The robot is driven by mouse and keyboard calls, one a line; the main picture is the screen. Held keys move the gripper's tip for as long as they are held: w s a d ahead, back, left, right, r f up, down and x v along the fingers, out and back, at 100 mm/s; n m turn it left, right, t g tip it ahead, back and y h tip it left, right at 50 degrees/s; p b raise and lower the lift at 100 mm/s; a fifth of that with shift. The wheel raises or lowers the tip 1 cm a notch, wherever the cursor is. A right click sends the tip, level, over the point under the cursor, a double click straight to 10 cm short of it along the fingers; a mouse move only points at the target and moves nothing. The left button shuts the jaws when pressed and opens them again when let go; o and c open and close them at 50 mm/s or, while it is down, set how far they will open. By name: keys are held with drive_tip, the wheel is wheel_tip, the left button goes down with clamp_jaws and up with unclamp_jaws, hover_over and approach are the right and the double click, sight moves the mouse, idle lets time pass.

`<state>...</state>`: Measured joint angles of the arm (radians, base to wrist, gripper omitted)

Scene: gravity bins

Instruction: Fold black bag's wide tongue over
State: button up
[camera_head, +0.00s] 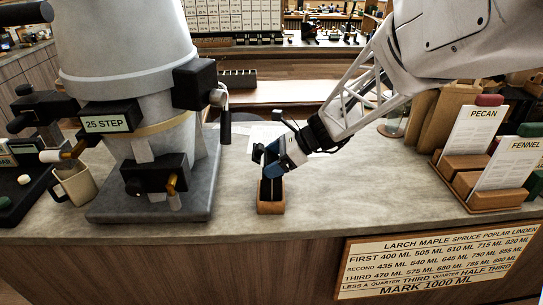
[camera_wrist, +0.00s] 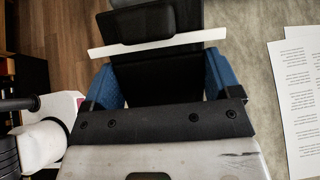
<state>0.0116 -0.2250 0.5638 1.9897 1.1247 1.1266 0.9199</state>
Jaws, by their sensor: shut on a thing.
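The black bag (camera_head: 271,188) stands upright in a small wooden holder (camera_head: 270,208) on the counter, just below my gripper (camera_head: 268,168) in the head view. In the wrist view the black bag (camera_wrist: 155,75) shows as a dark panel between the two blue fingers of my gripper (camera_wrist: 160,80). The fingers are closed on its upper part. A thin white strip (camera_wrist: 158,44) runs across the dark panel. The exact grip and the line of the wide tongue are hard to make out.
A large grey machine labelled 25 STEP (camera_head: 107,124) stands left, with a beige mug (camera_head: 76,186) beside it. Brown bags (camera_head: 437,118) and a wooden card rack (camera_head: 462,190) stand right. Printed sheets (camera_wrist: 298,95) lie right in the wrist view. Counter between holder and rack is clear.

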drive_tip(key=shift+s+d+f, duration=0.1)
drive_tip(key=shift+s+f, duration=0.05)
drive_tip(key=shift+f, duration=0.4)
drive_tip(key=shift+s+d+f, duration=0.1)
drive_tip(key=shift+f, duration=0.45)
drive_tip(key=o, duration=0.8)
drive_tip(key=shift+c, duration=0.2)
drive_tip(key=shift+w+r, duration=0.3)
drive_tip(key=shift+r, duration=0.2)
drive_tip(key=v, duration=0.9)
drive_tip(key=shift+w+d, duration=0.15)
drive_tip(key=shift+w, duration=0.05)
drive_tip(key=shift+r, duration=0.1)
drive_tip(key=v, duration=0.7)
drive_tip(key=shift+d+r, duration=0.2)
drive_tip(key=shift+d, duration=0.1)
idle(0.5)
